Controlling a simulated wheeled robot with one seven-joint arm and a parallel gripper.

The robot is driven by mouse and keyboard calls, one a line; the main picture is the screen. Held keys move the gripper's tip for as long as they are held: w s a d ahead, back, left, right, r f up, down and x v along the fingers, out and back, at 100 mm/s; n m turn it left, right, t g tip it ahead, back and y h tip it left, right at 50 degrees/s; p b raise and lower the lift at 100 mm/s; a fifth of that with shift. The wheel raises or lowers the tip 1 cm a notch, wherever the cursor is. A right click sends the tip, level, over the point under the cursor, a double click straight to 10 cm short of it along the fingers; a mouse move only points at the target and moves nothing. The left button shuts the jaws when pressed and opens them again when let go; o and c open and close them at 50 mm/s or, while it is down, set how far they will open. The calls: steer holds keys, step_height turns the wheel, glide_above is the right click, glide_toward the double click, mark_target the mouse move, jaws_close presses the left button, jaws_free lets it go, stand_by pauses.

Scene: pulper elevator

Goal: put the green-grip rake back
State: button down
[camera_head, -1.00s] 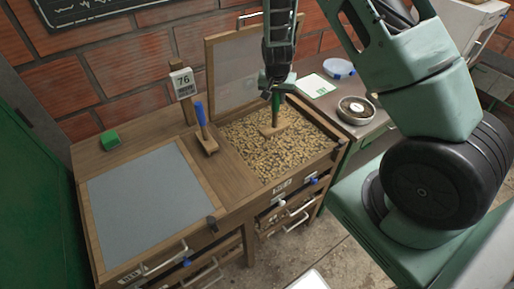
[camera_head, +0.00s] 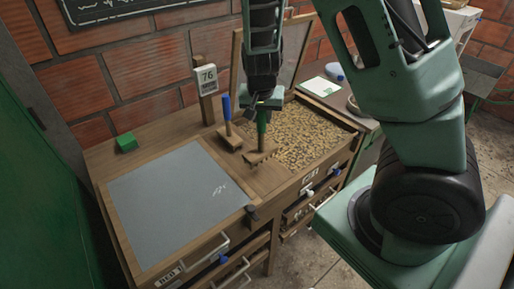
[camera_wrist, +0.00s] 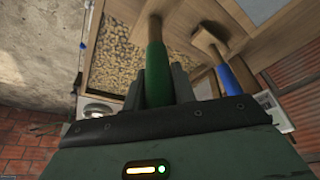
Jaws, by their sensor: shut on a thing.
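My gripper (camera_head: 263,106) is shut on the green-grip rake (camera_head: 261,125), which hangs upright with its toothed wooden head down. The rake's head (camera_head: 261,157) is over the wooden strip between the grain bed and the grey panel; I cannot tell whether it touches the wood. In the wrist view the green grip (camera_wrist: 156,72) is between my fingers. The blue-grip rake (camera_head: 228,118) stands just left of it on the wooden strip, and its blue grip also shows in the wrist view (camera_wrist: 228,80).
The grain bed (camera_head: 310,125) lies to the right, with a raised framed lid behind it. A tag marked 76 (camera_head: 206,79) stands on a post behind the blue-grip rake. The grey panel (camera_head: 180,200) is clear. A green block (camera_head: 126,142) sits at the far left.

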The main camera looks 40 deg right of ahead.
mark_target(261, 133)
steer(key=shift+f, duration=3.15)
steer(key=shift+f+b, duration=0.15)
steer(key=shift+b, duration=0.15)
steer(key=c, duration=1.1)
jaws_free()
steer(key=shift+c, duration=0.2)
